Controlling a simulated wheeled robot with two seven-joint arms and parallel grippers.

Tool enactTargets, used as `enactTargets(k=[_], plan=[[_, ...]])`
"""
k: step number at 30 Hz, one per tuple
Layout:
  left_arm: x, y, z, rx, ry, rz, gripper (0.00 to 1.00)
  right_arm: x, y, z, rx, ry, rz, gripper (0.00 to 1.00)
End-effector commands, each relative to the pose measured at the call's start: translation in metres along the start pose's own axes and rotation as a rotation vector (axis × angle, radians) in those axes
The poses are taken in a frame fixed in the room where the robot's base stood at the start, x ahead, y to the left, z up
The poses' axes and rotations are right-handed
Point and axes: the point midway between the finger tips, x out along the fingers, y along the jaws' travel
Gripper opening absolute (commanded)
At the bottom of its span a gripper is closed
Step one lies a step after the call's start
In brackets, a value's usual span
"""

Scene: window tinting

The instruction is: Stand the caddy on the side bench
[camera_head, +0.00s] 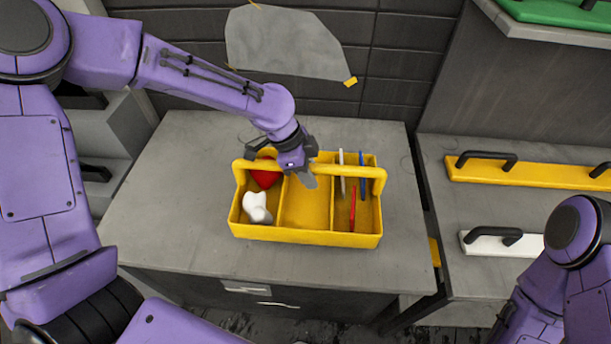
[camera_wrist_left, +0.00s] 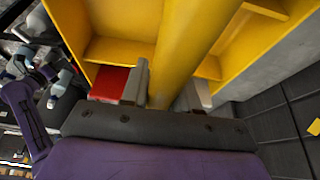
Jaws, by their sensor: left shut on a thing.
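The yellow caddy (camera_head: 305,238) stands upright on the grey side bench (camera_head: 160,205) in the head view. Its left compartment holds a white thing (camera_head: 256,207) and a red thing (camera_head: 266,178). Its right part holds several thin tools, red (camera_head: 352,208), blue and pale. My left gripper (camera_head: 305,172) is shut on the caddy's handle bar, near its middle. The left wrist view shows the yellow handle (camera_wrist_left: 190,50) running between the two fingers (camera_wrist_left: 165,92). My right arm shows at the lower right of the head view, and its gripper is out of the picture.
A shelf unit at the right holds a yellow bar with black handles (camera_head: 540,174) and a white one (camera_head: 485,243). A green piece (camera_head: 560,12) lies on the upper shelf. A grey sheet (camera_head: 285,42) hangs on the dark wall. The bench is clear around the caddy.

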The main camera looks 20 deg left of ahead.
Motion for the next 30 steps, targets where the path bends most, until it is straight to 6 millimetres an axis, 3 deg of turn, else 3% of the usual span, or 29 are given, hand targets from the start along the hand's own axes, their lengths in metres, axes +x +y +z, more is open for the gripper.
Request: enactTargets(k=[5, 11, 17, 18, 20, 30], plan=[[0.011, -0.012, 0.012, -0.002, 0.002, 0.0, 0.0, -0.006, 0.001, -0.002, 0.0, 0.0, 0.0, 0.0], [0.037, -0.012, 0.023, -0.001, 0.001, 0.001, 0.0, -0.019, 0.002, -0.008, 0.0, -0.001, 0.0, 0.0], [0.041, -0.012, 0.024, 0.002, 0.002, -0.001, 0.0, -0.017, 0.002, -0.007, 0.0, 0.0, 0.0, 0.0], [0.042, -0.011, 0.025, 0.001, 0.001, 0.001, 0.33, -0.017, 0.002, -0.007, 0.0, 0.0, 0.0, 0.0], [0.042, -0.011, 0.025, 0.001, 0.0, 0.001, 0.52, -0.017, 0.002, -0.007, 0.0, 0.0, 0.0, 0.0], [0.038, -0.012, 0.025, 0.0, 0.002, -0.001, 0.55, -0.016, 0.002, -0.006, 0.0, -0.001, 0.0, 0.0]])
